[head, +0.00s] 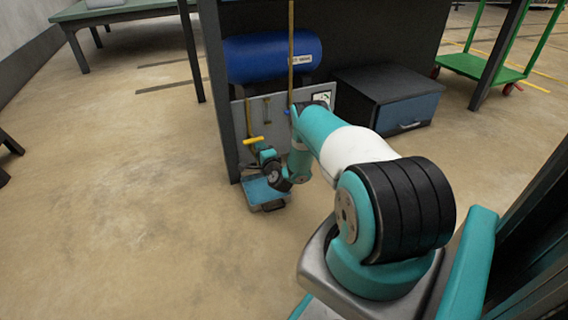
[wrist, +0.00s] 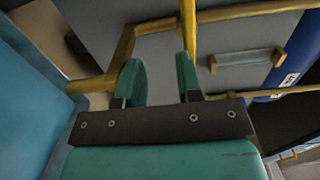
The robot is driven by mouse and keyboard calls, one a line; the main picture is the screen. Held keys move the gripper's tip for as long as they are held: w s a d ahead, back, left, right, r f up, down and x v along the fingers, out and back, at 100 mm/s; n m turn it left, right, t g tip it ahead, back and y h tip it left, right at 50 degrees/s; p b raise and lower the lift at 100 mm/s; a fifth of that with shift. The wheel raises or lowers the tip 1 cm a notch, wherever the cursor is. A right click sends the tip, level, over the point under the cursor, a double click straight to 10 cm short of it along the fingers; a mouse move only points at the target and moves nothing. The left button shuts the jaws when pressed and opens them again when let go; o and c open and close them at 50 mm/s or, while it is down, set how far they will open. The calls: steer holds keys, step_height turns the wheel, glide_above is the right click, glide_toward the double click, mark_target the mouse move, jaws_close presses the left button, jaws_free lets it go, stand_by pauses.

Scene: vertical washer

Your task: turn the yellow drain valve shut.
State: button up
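The yellow drain valve handle (head: 254,139) is a bar lying level across yellow pipework at the lower left of the grey panel in the head view. In the wrist view the yellow bar (wrist: 188,28) runs down from the top edge to the right fingertip, which hides its lower end. I take this bar to be the handle. My gripper (wrist: 158,75) is open, with two teal fingers apart and the panel showing between them. I cannot tell whether the right finger touches the bar. In the head view my gripper (head: 267,157) is just below and right of the handle.
A blue tank (head: 270,57) is above the panel (head: 240,116). A tall yellow pipe (head: 291,50) and a dark cabinet (head: 385,88) stand to the right.

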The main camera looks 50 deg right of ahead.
steer(key=d+r+p+v, duration=0.1)
steer(key=r+p+v, duration=0.1)
steer(key=p+v, duration=1.5)
steer(key=shift+s+r+m+p, duration=0.3)
steer(key=shift+s+r+p, duration=0.1)
steer(key=shift+p, duration=0.85)
steer(key=shift+a, duration=0.15)
